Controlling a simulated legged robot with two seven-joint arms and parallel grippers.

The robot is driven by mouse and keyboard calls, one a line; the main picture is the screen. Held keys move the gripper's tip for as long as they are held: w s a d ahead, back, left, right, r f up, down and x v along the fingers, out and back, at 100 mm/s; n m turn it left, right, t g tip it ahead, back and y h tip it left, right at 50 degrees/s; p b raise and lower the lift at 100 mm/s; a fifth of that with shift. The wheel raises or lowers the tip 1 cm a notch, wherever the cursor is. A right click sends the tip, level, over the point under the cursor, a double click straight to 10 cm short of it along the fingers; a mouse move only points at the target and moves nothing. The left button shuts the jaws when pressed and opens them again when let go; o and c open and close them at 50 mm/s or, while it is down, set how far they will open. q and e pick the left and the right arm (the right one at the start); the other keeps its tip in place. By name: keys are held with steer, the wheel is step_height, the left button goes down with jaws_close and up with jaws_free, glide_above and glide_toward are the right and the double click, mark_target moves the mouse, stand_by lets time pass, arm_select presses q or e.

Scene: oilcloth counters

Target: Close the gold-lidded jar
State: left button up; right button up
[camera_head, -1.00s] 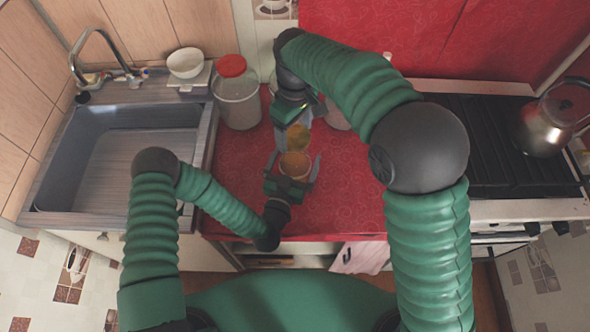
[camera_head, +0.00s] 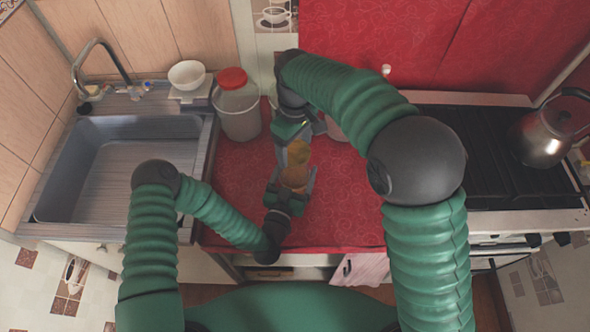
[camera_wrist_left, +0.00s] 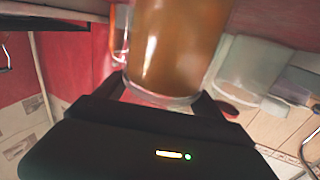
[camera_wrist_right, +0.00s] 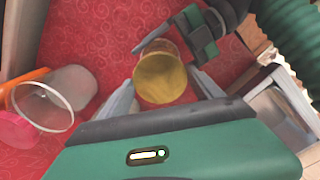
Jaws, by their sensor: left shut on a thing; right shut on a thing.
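The jar (camera_head: 293,179) with brown-orange contents is held upright-looking over the red counter by my left gripper (camera_head: 291,187). The jar's clear glass base fills the top of the left wrist view (camera_wrist_left: 175,60). The gold lid (camera_head: 299,152) is between the fingers of my right gripper (camera_head: 301,138), just beyond the jar in the head view. In the right wrist view the lid (camera_wrist_right: 160,78) lies between both fingertips, with the jar partly hidden behind it. I cannot tell whether lid and jar touch.
A clear canister with a red lid (camera_head: 238,106) stands at the back left of the red counter (camera_head: 340,205). Another clear vessel (camera_wrist_right: 55,100) is partly hidden behind my right arm. The sink (camera_head: 120,165) is left; stove and kettle (camera_head: 543,136) are right. The front counter is clear.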

mark_target(295, 179)
steer(key=shift+f, duration=1.75)
steer(key=shift+f, duration=0.9)
steer(key=shift+f, duration=0.55)
steer(key=m, duration=0.9)
steer(key=shift+m, duration=0.3)
steer(key=m, duration=0.7)
steer(key=shift+a, duration=0.1)
